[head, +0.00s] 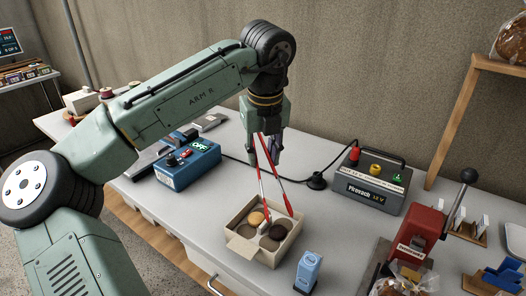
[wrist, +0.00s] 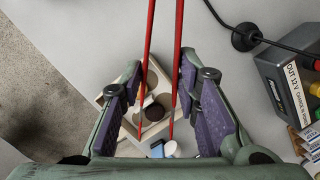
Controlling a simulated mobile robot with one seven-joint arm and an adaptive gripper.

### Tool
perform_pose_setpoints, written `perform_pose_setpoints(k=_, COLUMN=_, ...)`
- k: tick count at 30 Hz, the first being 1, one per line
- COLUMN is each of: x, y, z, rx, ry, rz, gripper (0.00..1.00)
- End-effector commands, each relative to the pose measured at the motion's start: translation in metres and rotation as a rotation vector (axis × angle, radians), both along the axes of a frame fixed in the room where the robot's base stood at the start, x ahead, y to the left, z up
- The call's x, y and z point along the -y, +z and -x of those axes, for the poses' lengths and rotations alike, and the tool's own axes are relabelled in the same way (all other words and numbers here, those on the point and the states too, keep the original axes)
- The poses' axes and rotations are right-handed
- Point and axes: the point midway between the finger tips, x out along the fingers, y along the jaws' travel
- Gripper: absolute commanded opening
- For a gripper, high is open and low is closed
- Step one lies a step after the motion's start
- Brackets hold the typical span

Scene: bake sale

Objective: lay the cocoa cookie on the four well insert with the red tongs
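My gripper (head: 270,148) points down above the box and is shut on the red tongs (head: 262,172). In the wrist view the two tong arms (wrist: 147,55) run between the purple finger pads. The dark cocoa cookie (head: 277,232) is in the box, at the right side of the four well insert (head: 262,229). In the wrist view the cookie (wrist: 154,112) shows between the tong arms. I cannot tell whether the tips touch it, or whether it rests fully in its well.
A pale cookie (head: 256,217) sits in the back left well. A light blue carton (head: 307,271) stands close to the box's front right. A grey power box (head: 370,186), a red press (head: 416,235) and a blue device (head: 187,163) stand around. Bare table lies left of the box.

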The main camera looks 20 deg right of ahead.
Motion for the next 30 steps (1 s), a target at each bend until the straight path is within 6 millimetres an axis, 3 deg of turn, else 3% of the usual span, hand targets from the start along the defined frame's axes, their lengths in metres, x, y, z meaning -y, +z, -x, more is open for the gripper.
perform_pose_setpoints(k=30, x=0.001, y=0.074, z=0.000, rx=-0.001, ry=-0.001, rz=0.001, gripper=0.26)
